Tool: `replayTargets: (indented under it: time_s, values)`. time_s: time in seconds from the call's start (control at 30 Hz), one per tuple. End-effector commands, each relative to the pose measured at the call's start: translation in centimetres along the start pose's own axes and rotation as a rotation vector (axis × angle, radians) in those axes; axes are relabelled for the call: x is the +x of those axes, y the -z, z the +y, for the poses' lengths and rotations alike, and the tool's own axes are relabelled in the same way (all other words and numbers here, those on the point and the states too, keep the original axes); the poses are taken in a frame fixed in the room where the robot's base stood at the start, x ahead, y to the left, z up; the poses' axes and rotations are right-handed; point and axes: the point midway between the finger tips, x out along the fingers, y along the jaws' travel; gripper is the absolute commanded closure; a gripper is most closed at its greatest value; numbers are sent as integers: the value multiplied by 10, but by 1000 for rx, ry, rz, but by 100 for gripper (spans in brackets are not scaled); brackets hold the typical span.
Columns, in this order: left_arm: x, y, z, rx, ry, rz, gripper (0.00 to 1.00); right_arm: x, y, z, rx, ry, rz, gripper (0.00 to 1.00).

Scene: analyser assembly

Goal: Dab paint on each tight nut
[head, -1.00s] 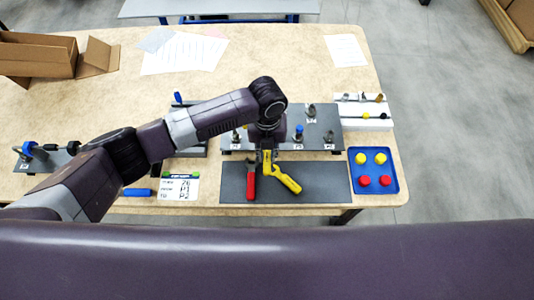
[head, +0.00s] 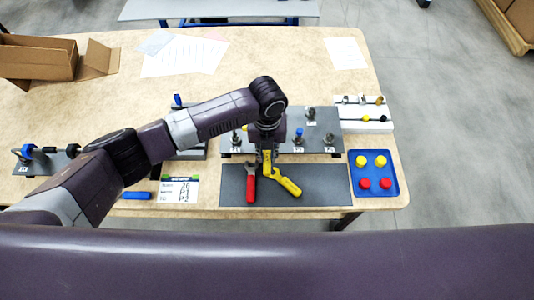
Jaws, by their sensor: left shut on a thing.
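My left gripper (head: 267,158) reaches down at the front of the grey plate, over the dark mat (head: 325,186). It is shut on the upper end of a yellow-handled tool (head: 287,185), which slants down to the right; the jaws are small and partly hidden. A grey plate (head: 270,122) carries upright metal studs with nuts, including one at the back (head: 311,113), one at front right (head: 328,138) and one at left (head: 235,137). A blue-topped piece (head: 299,133) stands among them. I cannot tell which nuts are tight. My right gripper is out of view.
A red-handled tool (head: 251,187) lies on the mat. A blue tray (head: 357,187) holds several yellow and red caps. A white rack (head: 349,116) with small tools, a written card (head: 178,190), a blue stick (head: 137,195) and an open box (head: 38,57) are on the table.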

Motion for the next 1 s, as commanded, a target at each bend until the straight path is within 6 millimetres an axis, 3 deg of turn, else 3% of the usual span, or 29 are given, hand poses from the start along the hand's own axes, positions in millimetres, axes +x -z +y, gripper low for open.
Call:
replayTargets:
  time_s: [0.23, 0.8, 1.0]
  values:
    - [-2, 4, 1, 0, -1, -2, 100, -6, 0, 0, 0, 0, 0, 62]
    - [-4, 44, 0, 1, -1, 0, 100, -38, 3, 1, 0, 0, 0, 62]
    - [-7, 50, 1, -1, -1, -2, 100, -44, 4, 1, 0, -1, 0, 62]
